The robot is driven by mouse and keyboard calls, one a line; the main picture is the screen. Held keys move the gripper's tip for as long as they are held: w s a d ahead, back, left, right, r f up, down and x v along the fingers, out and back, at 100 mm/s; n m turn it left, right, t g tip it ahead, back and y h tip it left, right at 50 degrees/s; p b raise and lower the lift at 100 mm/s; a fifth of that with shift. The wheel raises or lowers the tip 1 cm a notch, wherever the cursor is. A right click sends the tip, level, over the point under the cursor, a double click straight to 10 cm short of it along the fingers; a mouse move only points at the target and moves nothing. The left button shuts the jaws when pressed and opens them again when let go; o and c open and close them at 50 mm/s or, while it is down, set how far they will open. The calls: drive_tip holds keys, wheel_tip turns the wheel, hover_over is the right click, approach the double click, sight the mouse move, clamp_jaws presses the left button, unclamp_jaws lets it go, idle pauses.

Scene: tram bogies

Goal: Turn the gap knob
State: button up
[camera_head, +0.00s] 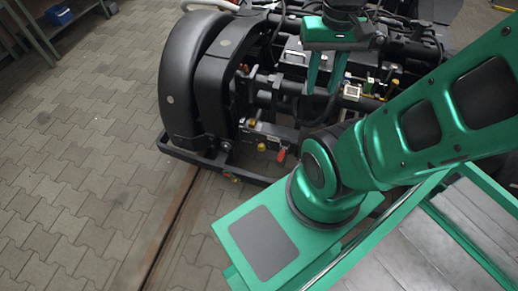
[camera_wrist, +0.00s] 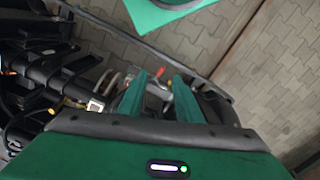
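The black bogie (camera_head: 225,75) fills the upper middle of the head view. Its near side carries small yellow knobs (camera_head: 262,147) and a red handle (camera_head: 281,155); another yellow fitting (camera_head: 395,83) sits to the right. I cannot tell which of these is the gap knob. My gripper (camera_head: 321,92) hangs above the bogie, right of the red handle, its green fingers apart with nothing seen between them. In the wrist view, my gripper (camera_wrist: 160,77) is open too, and the red handle (camera_wrist: 161,73) shows in the background between the fingertips.
A black rail (camera_head: 210,165) runs low around the bogie's near edge. Hoses and bars (camera_head: 300,55) crowd the space around my gripper. Paved floor (camera_head: 80,150) lies clear at left, with a rusty floor rail (camera_head: 172,225). A bench with a blue bin (camera_head: 58,14) stands far left.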

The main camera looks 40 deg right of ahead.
drive_tip(key=o, duration=0.4)
drive_tip(key=shift+s+d+r, duration=0.1)
drive_tip(key=shift+s+r, duration=0.1)
drive_tip(key=shift+s, duration=0.2)
drive_tip(key=m+t+h, duration=0.2)
drive_tip(key=m+h, duration=0.1)
drive_tip(key=h, duration=0.1)
hover_over(261, 147)
drive_tip(key=d, duration=0.3)
wheel_tip(261, 147, down, 37)
drive_tip(key=s+a+f+m+t, duration=0.1)
drive_tip(key=s+a+f, duration=0.15)
drive_tip(key=f, duration=0.65)
drive_tip(key=s+a+f+t, duration=0.1)
drive_tip(key=a+f, duration=0.2)
drive_tip(key=f, duration=0.7)
drive_tip(key=shift+y, duration=0.4)
drive_tip(key=x, duration=1)
drive_tip(key=shift+w, duration=0.1)
drive_tip(key=shift+a, duration=0.1)
drive_tip(key=c, duration=1.1)
